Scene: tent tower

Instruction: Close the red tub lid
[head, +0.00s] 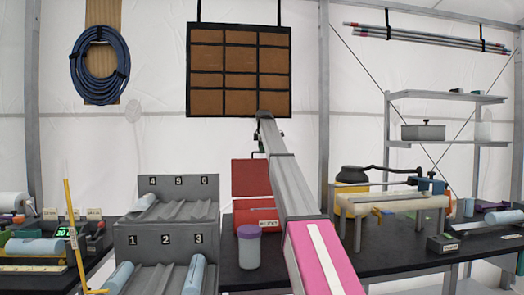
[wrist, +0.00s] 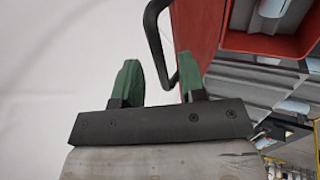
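The lid's thin black handle (wrist: 153,35) bends down between my fingers, closer to the right one. My gripper (wrist: 160,82) is open, with its two green fingers apart on either side of the handle. I cannot tell whether a finger touches the handle. In the head view my gripper (head: 262,143) is at the lid's top edge, partly hidden by my arm.
Grey numbered trays (head: 165,240) with light-blue rolls stand left of the tub. A jar with a purple lid (head: 249,250) stands in front of it. A brown pocket panel (head: 238,70) hangs behind.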

